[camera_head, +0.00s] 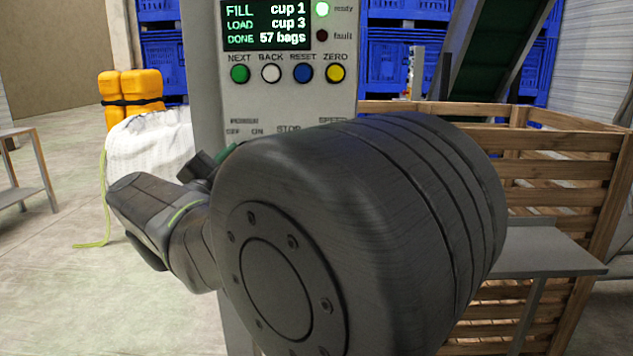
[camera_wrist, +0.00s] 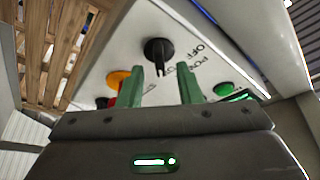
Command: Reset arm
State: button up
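My gripper (camera_wrist: 161,72) shows in the wrist view as two green fingers standing apart, with nothing held between them. A black knob (camera_wrist: 158,48) on the pale control panel (camera_wrist: 125,40) appears just beyond the gap between the fingertips; I cannot tell how far it is from them. The word OFF is printed beside the knob. In the head view, the grey control panel (camera_head: 270,100) stands in front of me.
The display (camera_head: 265,24) reads FILL cup 1, LOAD cup 3, DONE 57 bags. A wooden crate (camera_head: 560,141) stands right, a white sack (camera_head: 150,143) left. Open floor lies further left.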

jog(key=shift+w+d+r, duration=0.2)
jog(key=shift+w, duration=0.45)
